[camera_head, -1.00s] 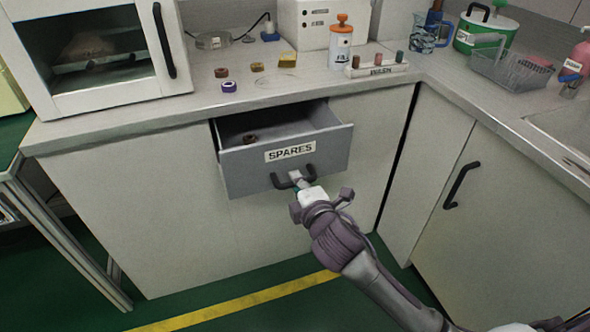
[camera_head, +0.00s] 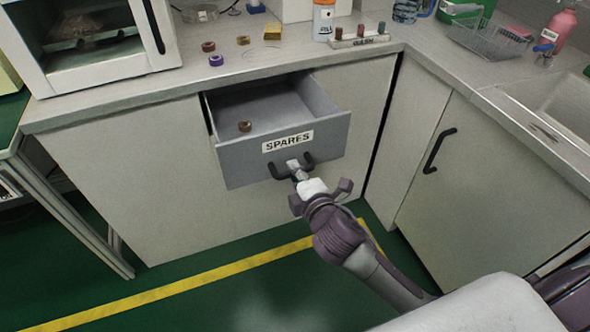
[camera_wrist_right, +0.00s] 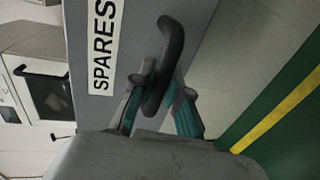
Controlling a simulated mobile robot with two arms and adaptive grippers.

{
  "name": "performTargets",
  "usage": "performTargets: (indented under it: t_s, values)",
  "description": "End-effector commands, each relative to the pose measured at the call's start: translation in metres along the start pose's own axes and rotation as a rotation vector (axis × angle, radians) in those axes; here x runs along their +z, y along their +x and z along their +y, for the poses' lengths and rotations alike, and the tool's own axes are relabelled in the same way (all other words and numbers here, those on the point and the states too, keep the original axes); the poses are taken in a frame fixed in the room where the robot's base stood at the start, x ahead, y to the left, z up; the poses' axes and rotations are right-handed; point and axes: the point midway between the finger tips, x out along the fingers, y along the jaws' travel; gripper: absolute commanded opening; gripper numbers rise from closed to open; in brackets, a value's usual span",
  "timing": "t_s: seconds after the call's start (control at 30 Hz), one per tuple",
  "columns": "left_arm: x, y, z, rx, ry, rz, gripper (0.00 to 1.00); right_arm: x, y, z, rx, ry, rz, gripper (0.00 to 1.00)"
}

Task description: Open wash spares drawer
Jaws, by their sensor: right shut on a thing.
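The grey spares drawer (camera_head: 232,162) stands partly open under the counter, with a white "SPARES" label on its front. A small brown ring-shaped piece (camera_head: 245,126) lies inside it. The drawer's dark curved handle (camera_head: 308,160) is on its front below the label. My right gripper (camera_head: 296,170) is shut on this handle. In the right wrist view, the fingers (camera_wrist_right: 160,98) sit on both sides of the handle (camera_wrist_right: 172,50), beside the label (camera_wrist_right: 104,45). The left gripper is not in view.
The counter (camera_head: 130,103) above holds several small rings, a yellow block (camera_head: 272,32), a labelled bottle (camera_head: 323,20) and a rack (camera_head: 361,39). A white oven-like cabinet (camera_head: 160,72) stands at the left. A cupboard door with a dark handle (camera_head: 438,150) is at the right. The floor in front is clear.

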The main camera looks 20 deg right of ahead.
Motion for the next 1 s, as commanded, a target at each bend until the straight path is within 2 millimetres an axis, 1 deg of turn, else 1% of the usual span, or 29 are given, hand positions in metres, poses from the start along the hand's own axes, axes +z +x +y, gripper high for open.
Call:
performTargets:
  t_s: [0.17, 0.2, 0.33, 0.37, 0.63, 0.73, 0.87, 1.0]
  values:
    - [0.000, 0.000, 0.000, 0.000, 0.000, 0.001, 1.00, 0.000, 0.000, -0.001, -0.003, 0.001, 0.000, 0.00]
    - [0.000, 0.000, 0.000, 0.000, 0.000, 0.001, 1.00, 0.000, 0.000, -0.001, -0.003, 0.000, 0.000, 0.18]
    - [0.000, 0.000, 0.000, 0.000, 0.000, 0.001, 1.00, 0.000, 0.000, -0.001, -0.002, 0.000, 0.000, 0.40]
    - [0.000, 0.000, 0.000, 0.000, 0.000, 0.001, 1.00, 0.000, 0.000, -0.001, -0.002, 0.000, 0.000, 0.41]
    - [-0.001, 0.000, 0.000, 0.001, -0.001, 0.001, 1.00, 0.000, 0.000, 0.000, -0.001, 0.000, 0.000, 0.41]
    - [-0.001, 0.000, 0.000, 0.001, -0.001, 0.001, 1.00, 0.000, -0.006, -0.001, -0.001, 0.000, 0.001, 0.41]
    - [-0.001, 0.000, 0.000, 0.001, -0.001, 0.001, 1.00, 0.000, -0.025, -0.001, -0.003, 0.000, 0.000, 0.41]
    - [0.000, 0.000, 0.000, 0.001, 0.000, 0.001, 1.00, 0.000, -0.056, -0.002, -0.005, 0.000, 0.002, 0.41]
